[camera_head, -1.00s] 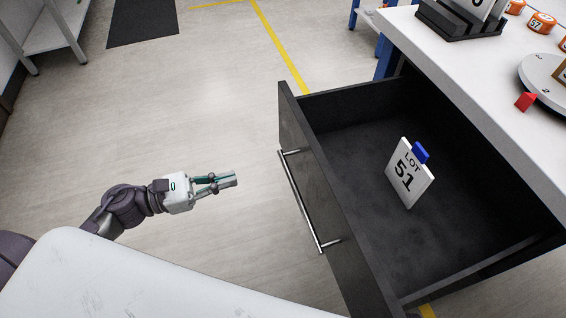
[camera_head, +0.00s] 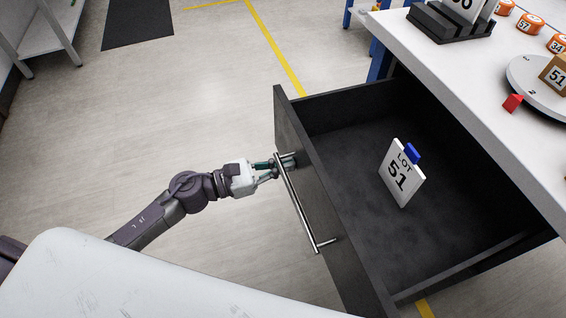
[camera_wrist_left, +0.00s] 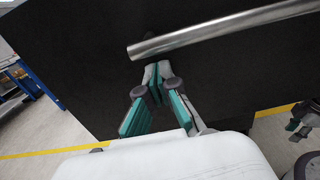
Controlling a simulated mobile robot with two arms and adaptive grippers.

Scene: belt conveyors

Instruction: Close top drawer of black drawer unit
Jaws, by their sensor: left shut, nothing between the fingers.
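The black drawer (camera_head: 330,215) is pulled open from under the white worktop. Its dark front panel (camera_head: 325,200) carries a silver bar handle (camera_head: 297,207), also seen in the left wrist view (camera_wrist_left: 220,30). My left gripper (camera_head: 284,165) is shut and empty, its tips at the drawer front by the handle's far end. In the left wrist view my left gripper (camera_wrist_left: 157,75) points at the black panel just below the handle bar; I cannot tell if it touches. A white card reading LOT 51 with a blue clip (camera_head: 402,175) stands inside the drawer.
The white worktop (camera_head: 470,110) above holds a black card stand (camera_head: 450,25), orange numbered pucks (camera_head: 530,23), a red block (camera_head: 513,103) and a round turntable (camera_head: 535,90) with a box. A white surface (camera_head: 130,280) fills the lower left. The floor left of the drawer is clear.

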